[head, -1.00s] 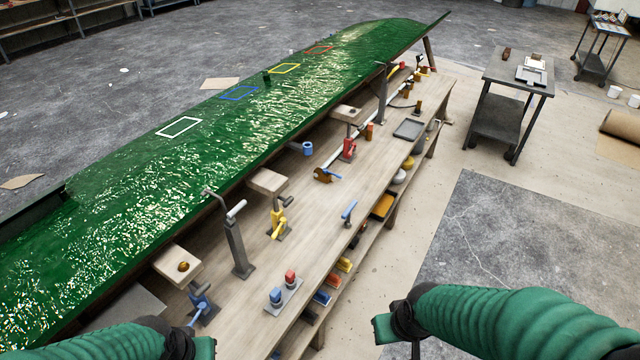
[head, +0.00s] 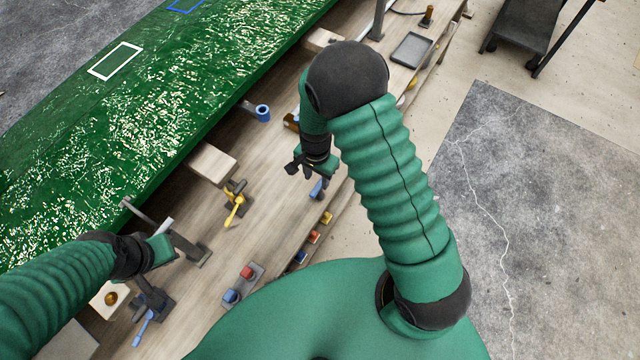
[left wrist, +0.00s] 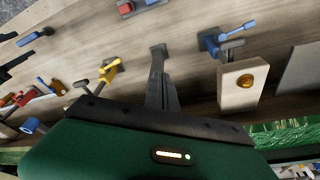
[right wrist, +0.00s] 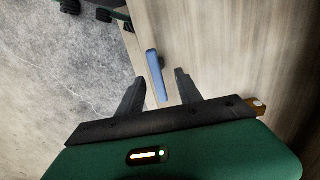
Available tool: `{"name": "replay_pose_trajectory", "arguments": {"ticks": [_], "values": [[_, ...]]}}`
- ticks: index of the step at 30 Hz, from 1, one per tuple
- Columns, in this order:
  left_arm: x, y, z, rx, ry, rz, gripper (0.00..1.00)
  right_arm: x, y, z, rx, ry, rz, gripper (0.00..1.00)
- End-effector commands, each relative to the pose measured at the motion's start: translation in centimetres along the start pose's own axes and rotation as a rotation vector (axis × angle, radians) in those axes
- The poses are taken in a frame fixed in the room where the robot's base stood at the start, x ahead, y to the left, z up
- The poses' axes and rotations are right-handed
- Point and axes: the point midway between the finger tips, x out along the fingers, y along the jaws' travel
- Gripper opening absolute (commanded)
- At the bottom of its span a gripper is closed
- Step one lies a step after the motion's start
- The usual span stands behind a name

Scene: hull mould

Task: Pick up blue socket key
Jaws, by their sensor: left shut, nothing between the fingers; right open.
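The blue socket key (head: 317,189) lies on the wooden bench near its front edge, partly hidden below my right gripper in the head view. In the right wrist view the blue key (right wrist: 156,72) shows as a long bar, its near end between the open fingers. My right gripper (head: 300,168) is open and empty, just above the key; the right wrist view shows both fingertips (right wrist: 159,76). My left gripper (head: 170,247) is shut and empty near the grey post clamp at the left; its closed fingers (left wrist: 160,80) show in the left wrist view.
The green hull (head: 190,90) runs along the bench's far side. A yellow clamp (head: 234,203), a blue clamp (head: 147,310), a blue ring (head: 263,112) and a grey holder with red and blue pieces (head: 240,285) stand on the bench. A grey tray (head: 411,50) lies farther back.

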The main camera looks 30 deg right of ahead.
Motion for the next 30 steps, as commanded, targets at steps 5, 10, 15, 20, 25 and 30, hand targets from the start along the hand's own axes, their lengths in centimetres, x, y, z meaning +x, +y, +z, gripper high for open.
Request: {"name": "replay_pose_trajectory", "arguments": {"ticks": [5,10,15,20,25,30], "values": [[-0.1,0.0,0.0,0.000,0.000,0.000,0.00,2.5,0.0,-0.4,-0.001,-0.004,0.000,0.42],[-0.9,0.0,-0.2,0.000,0.000,0.000,0.00,5.0,0.5,-1.0,0.002,-0.007,0.002,0.42],[-1.1,0.0,-0.3,0.000,0.000,0.000,0.00,7.5,0.5,-1.1,-0.001,-0.006,-0.001,0.42],[-1.1,0.0,-0.3,0.000,0.000,0.000,0.00,7.7,0.4,-1.1,-0.002,-0.004,-0.003,0.42],[-1.1,0.0,-0.3,0.000,0.000,0.000,0.00,7.7,0.4,-1.1,-0.002,-0.004,-0.002,0.29],[-1.1,0.0,-0.3,0.000,0.000,0.000,0.00,7.7,0.4,-1.1,-0.002,-0.004,-0.002,0.06]]}}
